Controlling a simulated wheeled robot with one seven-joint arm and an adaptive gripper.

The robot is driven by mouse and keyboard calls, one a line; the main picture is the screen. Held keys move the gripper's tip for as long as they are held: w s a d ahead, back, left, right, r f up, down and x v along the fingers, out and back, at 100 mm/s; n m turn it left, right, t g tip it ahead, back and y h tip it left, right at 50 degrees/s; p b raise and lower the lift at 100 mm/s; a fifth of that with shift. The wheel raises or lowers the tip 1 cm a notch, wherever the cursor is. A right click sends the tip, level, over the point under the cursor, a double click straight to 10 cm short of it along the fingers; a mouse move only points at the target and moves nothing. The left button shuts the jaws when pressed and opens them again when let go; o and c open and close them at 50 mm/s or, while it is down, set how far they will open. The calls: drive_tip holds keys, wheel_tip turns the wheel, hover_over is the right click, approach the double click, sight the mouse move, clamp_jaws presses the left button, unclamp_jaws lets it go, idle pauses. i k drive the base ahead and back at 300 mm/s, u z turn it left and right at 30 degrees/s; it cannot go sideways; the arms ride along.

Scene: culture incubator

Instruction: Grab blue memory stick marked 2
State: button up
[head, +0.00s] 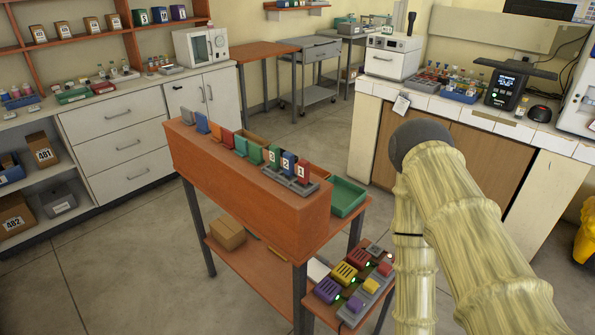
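The blue memory stick marked 2 (288,164) stands upright in a grey holder (291,184) on top of a wooden stand (245,196). It is between a green stick marked 3 (273,158) on its left and a red stick marked 1 (303,172) on its right. The sticks are close together. My arm, with pale yellow links and a dark grey rounded joint, rises at the right of the picture, to the right of the stand. My gripper does not show in this view.
More upright coloured pieces (240,143) line the stand's top to the left. A green tray (345,198) sits behind its right end. A low shelf (318,297) with coloured blocks is at the front right. A white counter (520,130) stands behind my arm. Floor is clear left of the stand.

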sight(288, 157)
drive_tip(key=u, duration=1.85)
drive_tip(key=k, duration=0.95)
drive_tip(key=z, duration=1.05)
drive_tip(key=i, duration=0.45)
drive_tip(key=u, duration=0.05)
